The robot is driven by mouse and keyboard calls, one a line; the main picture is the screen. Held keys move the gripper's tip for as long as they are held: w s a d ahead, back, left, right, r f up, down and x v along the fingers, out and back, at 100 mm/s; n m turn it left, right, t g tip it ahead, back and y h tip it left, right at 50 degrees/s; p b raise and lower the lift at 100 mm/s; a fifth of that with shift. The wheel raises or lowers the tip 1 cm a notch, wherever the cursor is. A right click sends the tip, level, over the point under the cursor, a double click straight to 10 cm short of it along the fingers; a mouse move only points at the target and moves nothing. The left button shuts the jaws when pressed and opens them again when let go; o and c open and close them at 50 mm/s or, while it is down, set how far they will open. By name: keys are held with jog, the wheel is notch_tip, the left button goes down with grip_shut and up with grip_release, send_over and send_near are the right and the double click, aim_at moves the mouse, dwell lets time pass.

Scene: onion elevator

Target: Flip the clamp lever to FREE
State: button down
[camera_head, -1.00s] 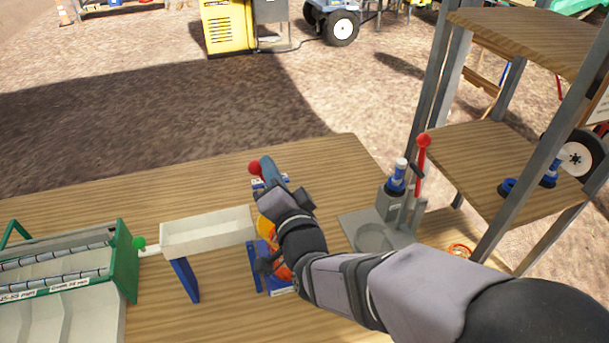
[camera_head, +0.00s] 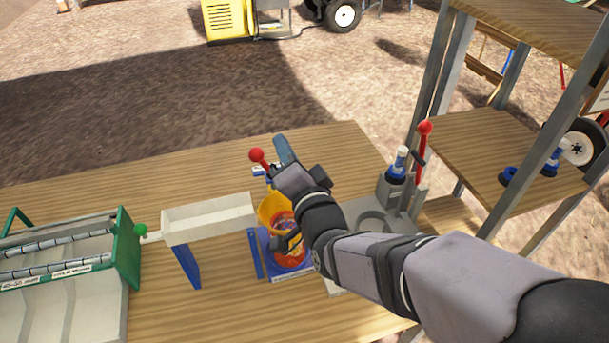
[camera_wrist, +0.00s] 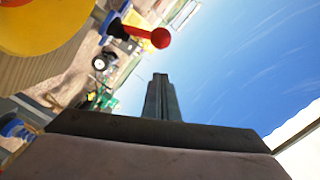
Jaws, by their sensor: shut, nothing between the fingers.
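The clamp lever has a red ball knob (camera_head: 257,155), which stands up behind the orange-yellow bucket (camera_head: 285,225). My gripper (camera_head: 280,142) is shut and empty. It is just right of the knob, with a visible gap in the head view. My wrist hides part of the lever's base and the bucket. No FREE marking is readable.
A white tray (camera_head: 210,222) on a blue leg stands left of the bucket. A green-sided sorter (camera_head: 125,250) is at far left. A second red-knobbed lever (camera_head: 424,128) stands on a grey stand at right, beside the wooden shelf (camera_head: 500,150). The table's back is clear.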

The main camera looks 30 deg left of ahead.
jog(key=b+v, duration=0.4)
jog(key=v, duration=0.6)
jog(key=shift+d, duration=0.25)
jog(key=shift+w+r, duration=0.1)
jog(key=shift+r, duration=0.05)
